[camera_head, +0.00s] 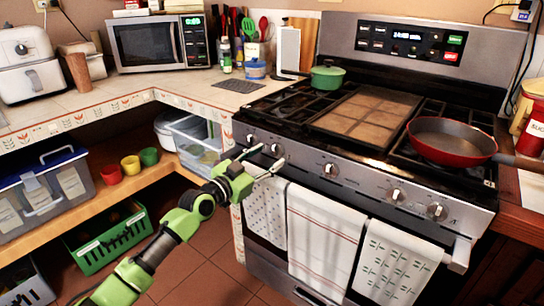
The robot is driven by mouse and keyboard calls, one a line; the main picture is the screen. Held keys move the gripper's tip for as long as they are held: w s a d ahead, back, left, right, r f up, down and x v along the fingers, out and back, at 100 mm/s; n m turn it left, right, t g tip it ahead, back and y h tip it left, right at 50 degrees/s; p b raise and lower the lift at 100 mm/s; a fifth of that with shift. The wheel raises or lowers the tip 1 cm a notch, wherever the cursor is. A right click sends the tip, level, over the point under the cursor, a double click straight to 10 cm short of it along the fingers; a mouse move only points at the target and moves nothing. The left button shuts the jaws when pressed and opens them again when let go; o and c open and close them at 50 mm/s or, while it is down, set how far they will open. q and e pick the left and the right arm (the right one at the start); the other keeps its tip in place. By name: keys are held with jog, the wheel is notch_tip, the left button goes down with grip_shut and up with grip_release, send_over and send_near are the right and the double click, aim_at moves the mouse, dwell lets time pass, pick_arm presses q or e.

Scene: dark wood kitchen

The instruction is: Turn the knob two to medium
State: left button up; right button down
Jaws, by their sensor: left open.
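The stove (350,188) has a row of knobs along its front panel. The leftmost knob (250,138) and the second knob from the left (276,149) are close to my left gripper (272,154). My left gripper is open and empty, with its fingers pointing at the panel near the second knob. I cannot tell whether a finger touches that knob. The middle knob (330,169) and two right-hand knobs, one of them here (397,195), are clear of the gripper. The knob markings are too small to read. My right gripper is not in view.
A red pan (452,138) sits on the right burners and a green pot (327,76) on the back left. Towels (325,240) hang from the oven handle just below my gripper. A counter with a microwave (160,43) is at left. Open floor lies below.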

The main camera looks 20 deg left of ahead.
aim_at(273, 153)
pick_arm(q)
jog(key=shift+x, duration=1.55)
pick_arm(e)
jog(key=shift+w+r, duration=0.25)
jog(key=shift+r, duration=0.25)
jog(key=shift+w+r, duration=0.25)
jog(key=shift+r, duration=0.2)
pick_arm(q)
jog(key=c, duration=1.1)
